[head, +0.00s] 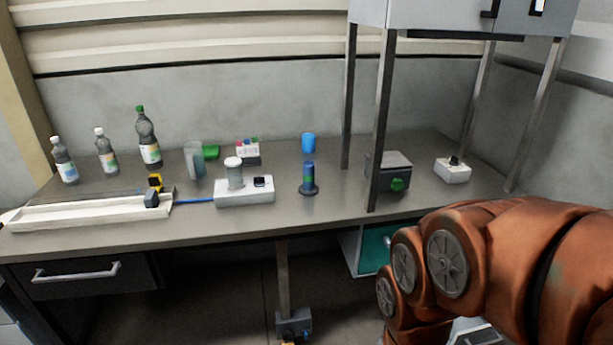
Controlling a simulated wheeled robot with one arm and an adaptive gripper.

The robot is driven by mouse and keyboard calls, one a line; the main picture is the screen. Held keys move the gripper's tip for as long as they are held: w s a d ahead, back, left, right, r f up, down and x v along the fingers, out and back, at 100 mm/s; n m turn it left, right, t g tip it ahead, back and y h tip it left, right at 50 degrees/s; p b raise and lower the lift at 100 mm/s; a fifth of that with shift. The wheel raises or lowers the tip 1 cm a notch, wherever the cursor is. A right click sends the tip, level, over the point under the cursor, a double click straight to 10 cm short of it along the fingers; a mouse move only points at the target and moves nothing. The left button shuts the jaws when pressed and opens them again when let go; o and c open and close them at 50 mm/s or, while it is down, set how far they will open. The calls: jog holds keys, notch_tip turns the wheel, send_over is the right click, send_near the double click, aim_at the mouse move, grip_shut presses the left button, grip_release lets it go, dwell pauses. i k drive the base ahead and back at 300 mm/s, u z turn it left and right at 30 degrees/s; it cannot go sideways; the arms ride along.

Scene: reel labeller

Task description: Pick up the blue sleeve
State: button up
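A blue sleeve (308,142), a short upright cylinder, stands toward the back of the grey workbench (400,205), left of the metal frame's legs. In front of it, a dark round-based post (308,188) carries a blue upper band and a green band below. I cannot tell whether these bands are separate sleeves. My orange arm fills the lower right, in front of the bench. My gripper is not in view, so its state does not show.
A white device (244,191) stands left of the post. A dark box with a green knob (397,185) and a white switch box (453,171) are to the right. Metal frame legs (380,120) rise from the bench. Several bottles (107,155) and a long white tray (90,214) are left.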

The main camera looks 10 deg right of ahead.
aim_at(309, 176)
jog(key=z, duration=0.2)
jog(key=i, duration=0.9)
jog(key=u, duration=1.45)
